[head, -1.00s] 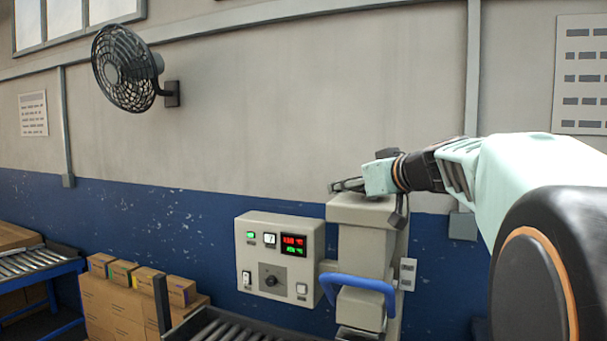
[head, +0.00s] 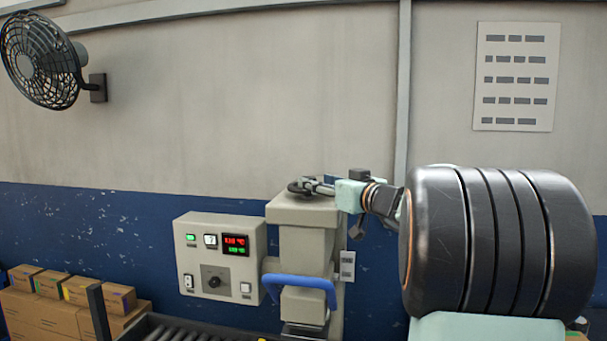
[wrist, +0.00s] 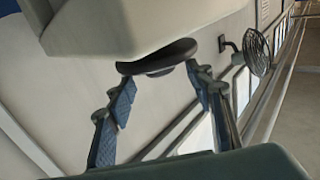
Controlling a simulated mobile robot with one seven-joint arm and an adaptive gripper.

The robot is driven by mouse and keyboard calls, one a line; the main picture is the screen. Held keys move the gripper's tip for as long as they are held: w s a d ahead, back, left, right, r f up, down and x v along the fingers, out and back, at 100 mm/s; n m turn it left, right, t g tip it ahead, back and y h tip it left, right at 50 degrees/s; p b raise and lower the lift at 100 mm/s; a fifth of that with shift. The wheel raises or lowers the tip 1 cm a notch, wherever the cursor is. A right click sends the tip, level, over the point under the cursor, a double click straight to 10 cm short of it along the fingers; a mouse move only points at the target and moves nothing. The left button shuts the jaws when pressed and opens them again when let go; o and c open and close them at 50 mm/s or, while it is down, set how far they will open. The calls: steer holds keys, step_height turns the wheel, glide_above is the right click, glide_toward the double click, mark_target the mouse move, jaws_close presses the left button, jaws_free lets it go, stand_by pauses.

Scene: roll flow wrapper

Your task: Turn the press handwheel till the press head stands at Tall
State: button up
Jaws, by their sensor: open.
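The press (head: 308,250) stands in the middle of the head view, a beige column with a blue bar handle (head: 300,285) low on its front. The handwheel (head: 295,189) is a dark disc on top of the press; it also shows in the wrist view (wrist: 158,56). My gripper (head: 314,186) is at the press top, reaching in from the right. In the wrist view my gripper (wrist: 161,78) is open, with one finger towards each side of the handwheel's rim. I cannot tell whether the fingers touch it. A small plate (head: 347,265) is right of the column; its marks are unreadable.
A control box (head: 220,262) with red and green displays stands left of the press. A roller conveyor (head: 200,328) runs below it. Cartons (head: 45,310) are stacked at the lower left. A wall fan (head: 40,60) hangs at the upper left. The wall above the press is clear.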

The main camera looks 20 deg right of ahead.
steer(key=w, duration=0.2)
steer(key=w+a+p, duration=0.1)
steer(key=w, duration=0.2)
steer(key=shift+s, duration=0.1)
steer(key=c, duration=1.2)
steer(key=shift+f, duration=0.1)
steer(key=shift+f+b, duration=0.15)
steer(key=shift+b, duration=0.45)
